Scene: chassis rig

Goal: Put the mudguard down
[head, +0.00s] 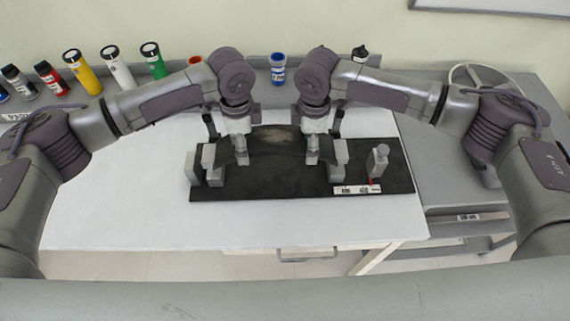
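The mudguard (277,141) is a dark curved sheet with a pale worn patch. It spans the gap between my two grippers, above the black rig base (270,187). My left gripper (240,150) points down at its left end and appears shut on it. My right gripper (312,151) points down at its right end and appears shut on it too. Grey blocks stand on the base below the two ends, one at left (213,170) and one at right (339,176). The fingers partly hide the ends, and I cannot tell whether the mudguard touches the blocks.
A grey post (377,160) and a white label strip (356,189) are on the base's right side. The white table (130,210) is clear at left. Bottles, including a yellow one (81,72) and a blue one (278,70), line the back shelf.

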